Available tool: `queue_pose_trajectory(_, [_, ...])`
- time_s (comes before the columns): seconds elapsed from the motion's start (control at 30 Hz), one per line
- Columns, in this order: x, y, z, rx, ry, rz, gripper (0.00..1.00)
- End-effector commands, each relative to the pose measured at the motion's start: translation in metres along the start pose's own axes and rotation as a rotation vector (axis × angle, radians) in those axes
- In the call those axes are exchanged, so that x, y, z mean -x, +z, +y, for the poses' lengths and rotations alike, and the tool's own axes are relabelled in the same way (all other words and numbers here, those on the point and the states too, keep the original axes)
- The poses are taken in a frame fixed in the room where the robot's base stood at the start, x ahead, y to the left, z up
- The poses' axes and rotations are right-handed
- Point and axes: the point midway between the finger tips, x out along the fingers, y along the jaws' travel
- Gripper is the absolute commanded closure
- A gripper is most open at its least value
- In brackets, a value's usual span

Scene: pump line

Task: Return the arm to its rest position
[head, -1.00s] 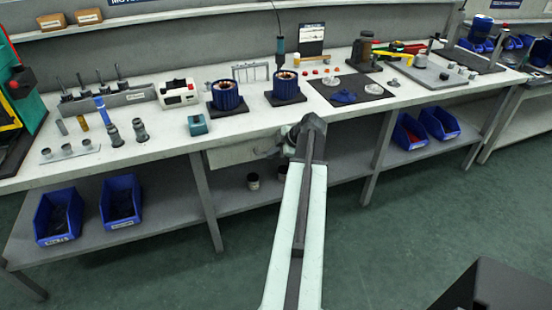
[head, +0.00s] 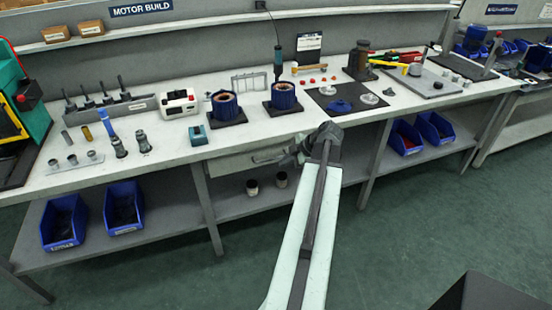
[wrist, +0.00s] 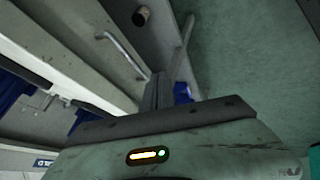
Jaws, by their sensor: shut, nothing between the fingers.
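My arm reaches forward from the bottom of the head view, in front of the workbench (head: 240,135). My gripper (head: 293,158) is at its far end, small and partly hidden by the arm, near the bench's front edge and drawer (head: 245,160). In the wrist view the dark fingers of my gripper (wrist: 158,90) are together with nothing between them. The drawer handle (wrist: 122,52) shows beyond them in that view; I cannot tell the exact gap.
Blue bins (head: 124,208) and small dark jars (head: 252,187) stand on the lower shelf. Two blue motor housings (head: 226,106) stand on black pads on the bench top. The green floor (head: 420,220) in front of the bench is clear.

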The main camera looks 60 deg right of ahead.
Motion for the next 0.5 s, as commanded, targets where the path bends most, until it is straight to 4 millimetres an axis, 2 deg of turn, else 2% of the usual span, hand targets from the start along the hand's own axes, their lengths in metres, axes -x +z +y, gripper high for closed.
queue_pose_trajectory(0.03, [0.0117,-0.0029,0.002,-0.001,0.0,0.0,1.0])
queue_pose_trajectory(0.13, [0.0186,-0.0013,0.0005,-0.001,-0.001,0.0,1.0])
queue_pose_trajectory(0.5, [0.0182,-0.0006,-0.0009,0.002,-0.003,0.001,1.0])
